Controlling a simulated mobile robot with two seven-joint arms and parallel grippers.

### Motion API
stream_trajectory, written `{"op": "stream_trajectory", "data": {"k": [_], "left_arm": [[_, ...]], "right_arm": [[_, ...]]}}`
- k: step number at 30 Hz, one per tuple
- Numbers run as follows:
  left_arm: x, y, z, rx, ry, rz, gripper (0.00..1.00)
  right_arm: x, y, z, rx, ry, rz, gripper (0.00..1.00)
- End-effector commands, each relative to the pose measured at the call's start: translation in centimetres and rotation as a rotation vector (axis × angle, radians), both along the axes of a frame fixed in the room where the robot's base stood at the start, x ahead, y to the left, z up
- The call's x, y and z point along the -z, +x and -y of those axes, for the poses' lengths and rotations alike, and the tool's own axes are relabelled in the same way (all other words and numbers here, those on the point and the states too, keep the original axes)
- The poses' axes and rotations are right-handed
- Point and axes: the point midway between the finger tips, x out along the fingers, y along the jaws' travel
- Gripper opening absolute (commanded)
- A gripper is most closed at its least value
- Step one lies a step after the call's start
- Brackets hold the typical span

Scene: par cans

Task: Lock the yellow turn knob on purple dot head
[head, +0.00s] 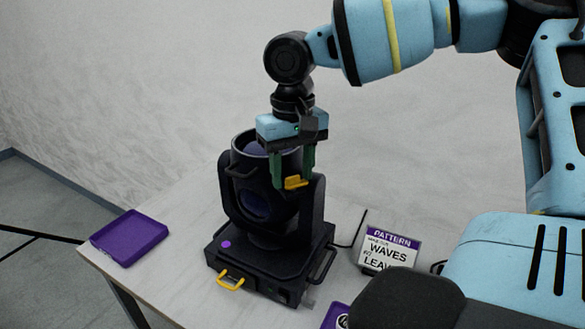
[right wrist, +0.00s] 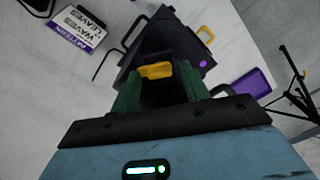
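The moving-head light (head: 316,205) is black and stands upright on a pale table, with a purple dot (head: 226,244) on its base. The purple dot also shows in the right wrist view (right wrist: 203,63). The yellow turn knob (head: 296,183) sits at the side of its yoke. My right gripper (head: 293,180) reaches down from above, its green fingers apart on either side of the knob. In the right wrist view the knob (right wrist: 155,71) lies between the fingertips; I cannot tell whether they touch it. My left gripper is not in view.
A yellow handle (head: 231,282) is on the base front. A purple tray (head: 129,238) lies at the table's left. A sign reading PATTERN (head: 389,250) stands right of the light, near black cables. Another purple item (head: 334,316) is at the front edge.

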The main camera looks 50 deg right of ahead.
Motion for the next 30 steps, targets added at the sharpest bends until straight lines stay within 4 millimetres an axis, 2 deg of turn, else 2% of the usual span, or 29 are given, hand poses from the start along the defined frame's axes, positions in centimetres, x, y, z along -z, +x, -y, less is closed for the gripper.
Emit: {"op": "stream_trajectory", "data": {"k": [1,9,20,30], "left_arm": [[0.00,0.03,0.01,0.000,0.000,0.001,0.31],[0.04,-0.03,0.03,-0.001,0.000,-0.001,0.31],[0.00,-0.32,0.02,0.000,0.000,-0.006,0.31],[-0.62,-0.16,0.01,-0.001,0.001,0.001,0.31]], "right_arm": [[-0.01,0.00,0.00,0.000,0.000,0.000,0.39],[-0.02,0.01,0.01,0.000,0.000,0.000,0.04],[-0.04,-0.01,0.04,-0.063,0.001,-0.001,0.04],[-0.11,-0.01,0.01,-0.317,0.001,0.000,0.04]]}}
